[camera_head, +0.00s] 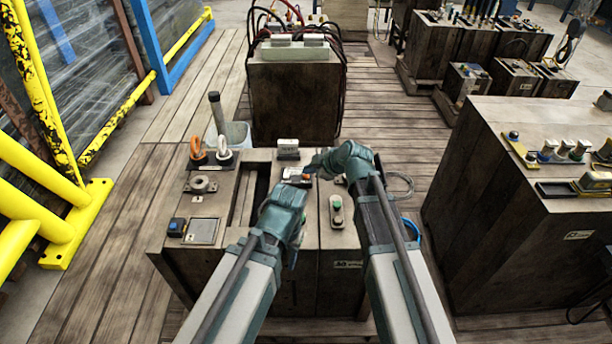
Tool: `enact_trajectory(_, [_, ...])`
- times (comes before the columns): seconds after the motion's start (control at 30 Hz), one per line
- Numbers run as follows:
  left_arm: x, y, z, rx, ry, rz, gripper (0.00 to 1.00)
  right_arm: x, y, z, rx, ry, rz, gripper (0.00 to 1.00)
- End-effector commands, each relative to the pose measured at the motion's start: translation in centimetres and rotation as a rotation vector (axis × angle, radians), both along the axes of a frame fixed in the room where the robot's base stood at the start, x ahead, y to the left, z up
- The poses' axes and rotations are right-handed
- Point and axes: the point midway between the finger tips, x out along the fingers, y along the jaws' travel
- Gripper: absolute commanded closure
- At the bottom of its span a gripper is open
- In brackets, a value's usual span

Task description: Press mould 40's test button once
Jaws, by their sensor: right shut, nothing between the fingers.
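Mould 40 (342,280) is a dark steel block in front of me, with a small plate on its front that seems to read 40. On its top, a small unit with an orange-red button (305,176) lies just beside the tip of my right gripper (311,168). The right gripper is shut and empty; I cannot tell whether it touches the button. Which one is the test button is not readable. My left gripper (288,230) is over the mould's front middle; its fingers are hidden.
A hose-covered mould (295,95) is behind. A large block (540,190) stands right, a yellow rail (75,215) left. Plank floor lies between.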

Motion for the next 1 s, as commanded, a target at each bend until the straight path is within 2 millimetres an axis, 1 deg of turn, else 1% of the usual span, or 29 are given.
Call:
enact_trajectory(0.6, [0.01, 0.00, -0.78, 0.000, 0.000, 0.000, 0.50, 0.00, 0.00, -0.79, 0.000, 0.000, 0.000, 1.00])
enact_trajectory(1.0, [0.00, 0.00, -0.42, 0.000, 0.000, 0.000, 0.50, -0.01, -0.01, -0.43, 0.000, 0.000, 0.000, 1.00])
